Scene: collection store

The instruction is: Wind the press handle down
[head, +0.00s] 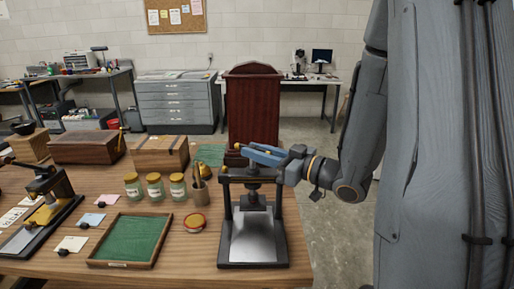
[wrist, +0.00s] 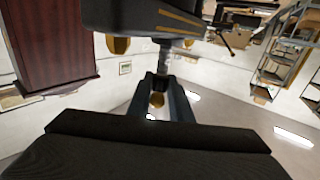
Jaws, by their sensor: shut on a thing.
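The press (head: 277,212) stands upright on the right end of the wooden table, with a black frame, a central screw and a pale metal bed plate. Its handle is at the top, with a yellow knob (head: 238,146) at its left. My gripper (head: 255,152) reaches in from the right above the frame, its blue fingers shut at the handle. In the wrist view my gripper (wrist: 161,88) has a gold knob (wrist: 157,100) between its fingers, and the bright screw (wrist: 163,58) shows beyond. The fingers hide part of the handle in the head view.
A dark red lectern (head: 253,105) stands behind. Floor (head: 325,225) is clear to the right.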

